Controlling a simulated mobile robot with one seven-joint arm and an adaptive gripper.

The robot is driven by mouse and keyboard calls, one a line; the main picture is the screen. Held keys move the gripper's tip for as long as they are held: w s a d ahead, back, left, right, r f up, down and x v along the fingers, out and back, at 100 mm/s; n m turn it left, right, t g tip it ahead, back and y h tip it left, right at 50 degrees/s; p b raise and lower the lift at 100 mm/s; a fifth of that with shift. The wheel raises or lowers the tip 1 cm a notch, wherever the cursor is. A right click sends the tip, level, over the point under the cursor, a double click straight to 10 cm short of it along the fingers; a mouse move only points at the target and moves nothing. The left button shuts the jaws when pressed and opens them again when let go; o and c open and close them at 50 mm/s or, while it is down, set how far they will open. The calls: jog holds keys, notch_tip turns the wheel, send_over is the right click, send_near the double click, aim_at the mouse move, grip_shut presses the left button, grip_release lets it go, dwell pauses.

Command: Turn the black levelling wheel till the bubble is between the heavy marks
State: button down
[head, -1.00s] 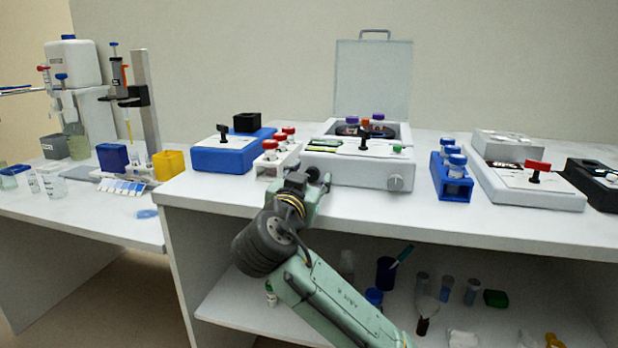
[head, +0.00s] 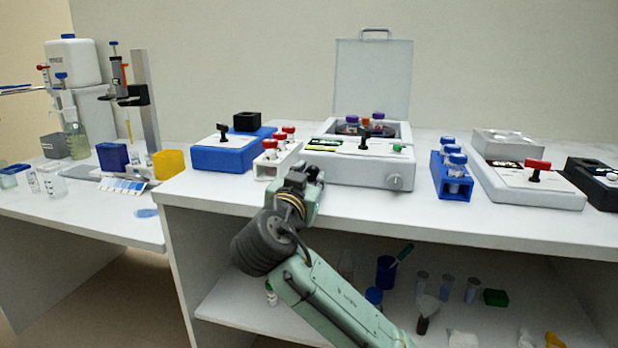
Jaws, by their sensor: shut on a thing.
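A white lidded machine (head: 365,178) stands at the middle of the bench. My gripper (head: 313,174) is at the machine's left front corner, shut, at the place of the black levelling wheel. The wheel itself is hidden behind the gripper, and the fingers are hard to make out.
A white rack with red-capped tubes (head: 271,168) stands close left of my gripper, beside a blue box (head: 221,156). A grey knob (head: 395,183) is on the machine's right front. A blue rack (head: 452,184) stands further right. The bench's front edge runs under my arm.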

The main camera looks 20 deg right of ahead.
jog(key=shift+w+a+f+n+b, duration=0.1)
jog(key=shift+a+f+n+b, duration=0.1)
jog(key=shift+n+b, duration=0.25)
jog(key=shift+n, duration=0.25)
jog(key=shift+d+r+n, duration=0.1)
jog(key=shift+r+n, duration=0.1)
jog(key=shift+n, duration=0.9)
jog(key=shift+n+p, duration=0.35)
jog(key=shift+n, duration=0.65)
jog(key=c, duration=1.3)
grip_release()
jog(key=v, duration=1.2)
